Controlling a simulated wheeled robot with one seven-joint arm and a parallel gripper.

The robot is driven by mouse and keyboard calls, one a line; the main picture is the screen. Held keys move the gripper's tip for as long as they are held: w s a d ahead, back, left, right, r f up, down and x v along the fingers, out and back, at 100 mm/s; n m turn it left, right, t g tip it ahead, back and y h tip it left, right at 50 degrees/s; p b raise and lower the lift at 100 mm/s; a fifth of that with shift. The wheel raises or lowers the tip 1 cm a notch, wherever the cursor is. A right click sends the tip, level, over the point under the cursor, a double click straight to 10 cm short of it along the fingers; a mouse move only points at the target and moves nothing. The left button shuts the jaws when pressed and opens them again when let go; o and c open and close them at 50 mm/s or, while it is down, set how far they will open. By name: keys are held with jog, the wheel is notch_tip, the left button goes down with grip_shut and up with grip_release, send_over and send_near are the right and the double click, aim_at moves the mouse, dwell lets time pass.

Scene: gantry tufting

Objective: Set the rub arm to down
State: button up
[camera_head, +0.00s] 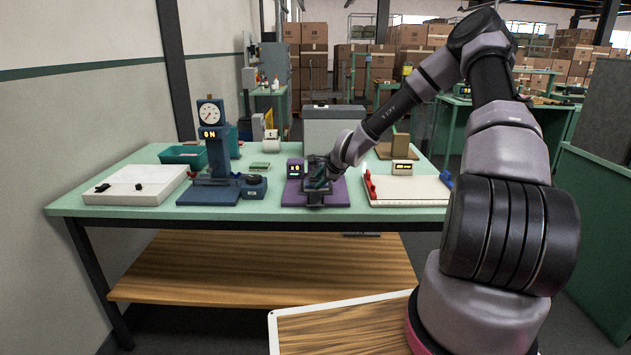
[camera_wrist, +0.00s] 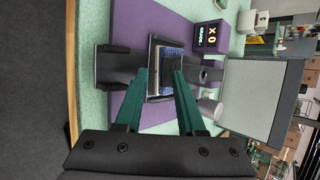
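A tester on a purple base (camera_head: 338,197) stands on the green bench in the head view. The base also shows in the wrist view (camera_wrist: 135,20). Its small display box (camera_wrist: 212,35) carries lit orange characters and a green line. A dark bar (camera_wrist: 117,65), probably the rub arm, crosses the base, with a framed blue and pale patch (camera_wrist: 168,62) at its middle. Whether it is raised or lowered I cannot tell. My gripper (camera_wrist: 161,75) has its two green fingers apart, over or around this middle part; contact is unclear. In the head view my gripper (camera_head: 318,182) partly hides the tester.
A blue gauge stand (camera_head: 212,160) and a white tray-like board (camera_head: 135,185) stand to the left. A white plate with red parts (camera_head: 410,190) lies to the right. A grey case (camera_head: 332,130) stands behind. The bench's front edge (camera_head: 250,214) is close.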

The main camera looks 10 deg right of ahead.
jog(key=v, duration=0.8)
jog(key=shift+a+r, duration=0.15)
jog(key=shift+r, duration=0.25)
jog(key=shift+s, duration=0.1)
jog(key=s+d+r+n+g+h, duration=0.2)
jog(key=s+r+n, duration=0.9)
jog(key=s+r, duration=0.8)
jog(key=s+r+n, duration=0.1)
jog(key=s+r, duration=0.3)
jog(key=s, duration=0.3)
jog(key=s+d+r+n, duration=0.1)
jog(key=s+r+n, duration=0.1)
jog(key=s+r, duration=0.3)
jog(key=s, duration=0.3)
jog(key=shift+d+r+n+t+y, duration=0.2)
jog(key=shift+d+n+t+y, duration=0.1)
jog(key=shift+d+y, duration=0.1)
